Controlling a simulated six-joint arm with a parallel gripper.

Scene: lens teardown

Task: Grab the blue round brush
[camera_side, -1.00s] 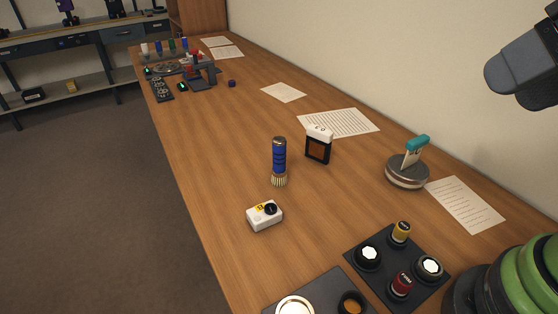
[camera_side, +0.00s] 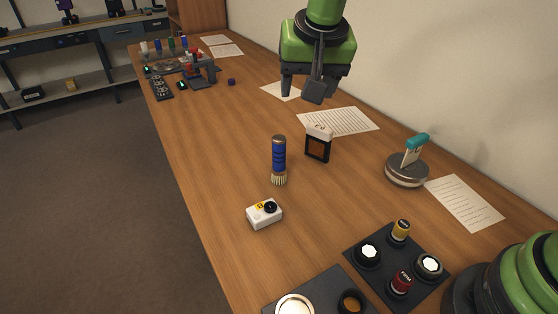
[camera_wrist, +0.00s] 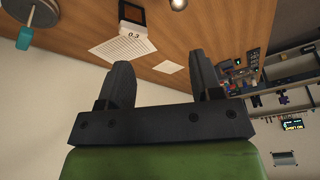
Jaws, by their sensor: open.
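The blue round brush (camera_side: 279,158) stands upright on the wooden table in the side view, bristles down, with a dark bronze cap on top. My gripper (camera_side: 301,93) is in the air above and behind the brush, to its upper right in the picture. Its two dark jaws are apart with nothing between them. In the wrist view my gripper (camera_wrist: 160,80) also shows open and empty.
A small black-framed block with a white top (camera_side: 318,143) stands right of the brush. A white box with a dark knob (camera_side: 264,214) sits in front. A round grey base with a teal-topped piece (camera_side: 407,171) and a dark tray of knobs (camera_side: 375,285) are further right. Papers lie behind.

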